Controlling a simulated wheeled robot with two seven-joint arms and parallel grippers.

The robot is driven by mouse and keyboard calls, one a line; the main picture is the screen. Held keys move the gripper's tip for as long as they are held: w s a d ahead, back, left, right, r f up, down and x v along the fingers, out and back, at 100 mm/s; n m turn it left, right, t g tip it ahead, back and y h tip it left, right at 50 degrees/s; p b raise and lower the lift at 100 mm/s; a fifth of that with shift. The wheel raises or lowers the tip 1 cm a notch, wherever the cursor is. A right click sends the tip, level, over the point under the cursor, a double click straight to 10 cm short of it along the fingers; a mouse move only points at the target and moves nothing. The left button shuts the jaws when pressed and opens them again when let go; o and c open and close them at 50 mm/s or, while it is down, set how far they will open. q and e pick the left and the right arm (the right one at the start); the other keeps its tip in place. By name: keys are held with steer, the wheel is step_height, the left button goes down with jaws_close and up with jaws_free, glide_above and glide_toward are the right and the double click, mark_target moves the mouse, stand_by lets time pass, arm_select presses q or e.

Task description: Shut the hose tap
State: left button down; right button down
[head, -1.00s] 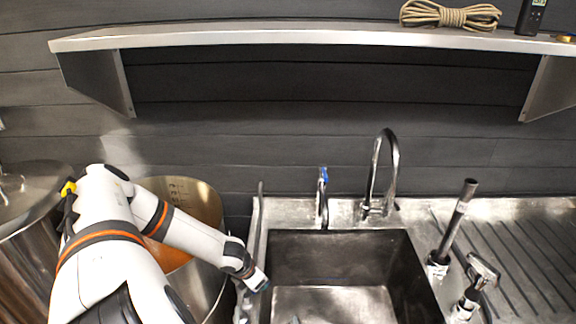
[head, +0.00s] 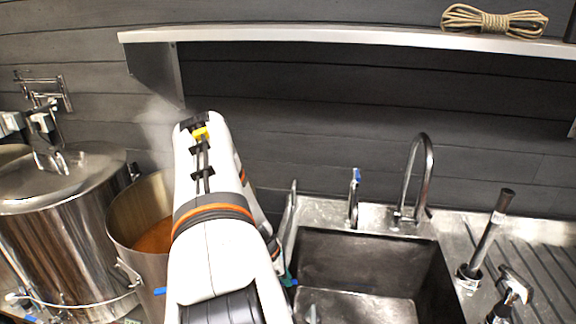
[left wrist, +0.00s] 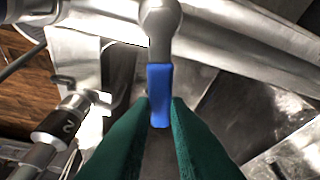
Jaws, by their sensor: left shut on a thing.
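In the left wrist view, the hose tap's blue handle (left wrist: 159,82) hangs from a rounded metal stem (left wrist: 161,22). My left gripper's green fingers (left wrist: 160,112) are shut on the lower end of this handle, one on each side. In the head view, my left arm reaches down to the left rim of the sink, with only a little of the left gripper (head: 287,276) showing beside it. The arm hides most of the gripper, and the tap cannot be made out clearly there. My right gripper is not in view.
The sink (head: 375,262) has a curved faucet (head: 426,165) and a small blue-topped spout (head: 354,190) behind it. An open pot (head: 125,215) and a lidded steel kettle (head: 70,235) stand left. A shelf (head: 300,36) with a rope coil (head: 490,20) runs above.

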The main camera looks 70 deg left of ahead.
arm_select(q)
steer(key=m, duration=0.1)
steer(key=d+m+h+b, duration=0.1)
steer(key=m, duration=0.1)
steer(key=shift+s+d, duration=0.1)
steer(key=shift+s, duration=0.1)
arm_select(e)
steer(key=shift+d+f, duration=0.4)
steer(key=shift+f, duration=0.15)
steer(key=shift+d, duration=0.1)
arm_select(q)
steer(key=c, duration=1.4)
jaws_free()
steer(key=shift+d+g, duration=0.1)
steer(key=shift+g, duration=0.2)
steer(key=shift+r, duration=0.1)
